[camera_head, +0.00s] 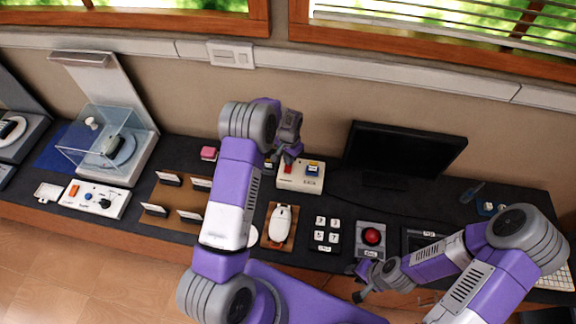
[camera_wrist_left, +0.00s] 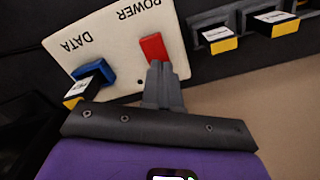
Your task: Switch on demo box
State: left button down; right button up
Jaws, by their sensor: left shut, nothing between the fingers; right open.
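The demo box (camera_head: 301,184) is a cream-white box on the dark counter, in front of the wall and left of the monitor. In the left wrist view its top (camera_wrist_left: 112,50) carries the words POWER and DATA, a red switch (camera_wrist_left: 153,47) by POWER and a blue connector (camera_wrist_left: 91,72) by DATA. My left gripper (camera_head: 287,157) is shut and empty. In the left wrist view its fingertips (camera_wrist_left: 161,68) are at the red switch, overlapping its near end; I cannot tell whether they touch. My right gripper (camera_head: 357,297) is open, low in front of the counter, far from the box.
A black monitor (camera_head: 404,152) stands right of the box. A white mouse (camera_head: 282,220) on a wooden board, a small keypad (camera_head: 326,233) and a red button (camera_head: 372,236) lie in front. In the left wrist view, yellow-edged blocks (camera_wrist_left: 219,39) sit beside the box.

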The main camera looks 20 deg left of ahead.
pick_arm(q)
jog(key=shift+w+r+p, duration=0.15)
jog(key=shift+r+p, duration=0.2)
jog(key=shift+r, duration=0.45)
pick_arm(e)
jog(key=shift+r, duration=0.3)
pick_arm(q)
jog(key=shift+r+p, duration=0.95)
jog(key=shift+r, duration=1)
pick_arm(e)
notch_tip(320, 180, up, 2)
jog(key=shift+r, duration=0.1)
